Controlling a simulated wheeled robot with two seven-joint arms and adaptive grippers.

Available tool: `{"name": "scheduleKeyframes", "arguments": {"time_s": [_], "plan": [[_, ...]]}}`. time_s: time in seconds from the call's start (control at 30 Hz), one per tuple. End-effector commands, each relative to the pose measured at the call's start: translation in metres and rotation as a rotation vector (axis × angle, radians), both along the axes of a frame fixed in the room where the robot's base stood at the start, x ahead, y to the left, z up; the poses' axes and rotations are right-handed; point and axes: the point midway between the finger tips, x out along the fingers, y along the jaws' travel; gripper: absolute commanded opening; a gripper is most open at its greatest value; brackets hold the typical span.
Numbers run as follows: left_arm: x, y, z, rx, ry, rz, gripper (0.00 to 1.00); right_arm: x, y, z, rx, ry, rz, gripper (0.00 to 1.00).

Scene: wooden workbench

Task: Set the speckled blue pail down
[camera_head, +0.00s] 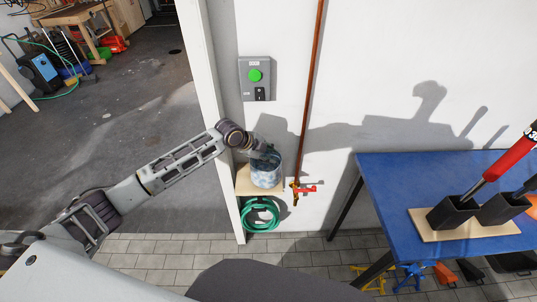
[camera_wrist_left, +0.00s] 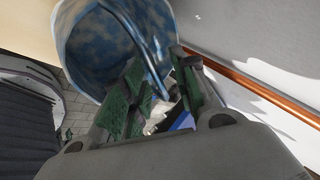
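The speckled blue pail (camera_head: 266,174) is upright at the small wooden wall shelf (camera_head: 244,181), just right of the doorway edge. Its base appears to rest on the shelf, though the contact is hard to see. My left gripper (camera_head: 268,153) is at the top of the pail, over its rim. In the left wrist view the pail (camera_wrist_left: 95,45) fills the upper left, and the green-padded fingers (camera_wrist_left: 160,82) stand apart with a gap between them. My right gripper is out of view.
A coiled green hose (camera_head: 260,214) hangs below the shelf. A copper pipe with a red tap (camera_head: 303,188) is close to the pail's right. A green-button panel (camera_head: 255,77) is above. A blue table (camera_head: 385,190) with black holders stands at right.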

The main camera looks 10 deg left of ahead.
Motion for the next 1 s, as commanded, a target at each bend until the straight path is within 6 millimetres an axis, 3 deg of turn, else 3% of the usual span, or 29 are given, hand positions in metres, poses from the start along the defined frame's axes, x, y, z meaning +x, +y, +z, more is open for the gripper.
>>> {"name": "scheduleKeyframes", "arguments": {"time_s": [0.37, 1.0], "plan": [[-0.006, 0.007, 0.013, 0.000, 0.000, 0.000, 0.29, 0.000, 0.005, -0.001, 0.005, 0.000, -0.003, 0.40], [-0.040, 0.039, 0.069, 0.001, -0.001, 0.000, 0.29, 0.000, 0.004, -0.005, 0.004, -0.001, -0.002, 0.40]]}}
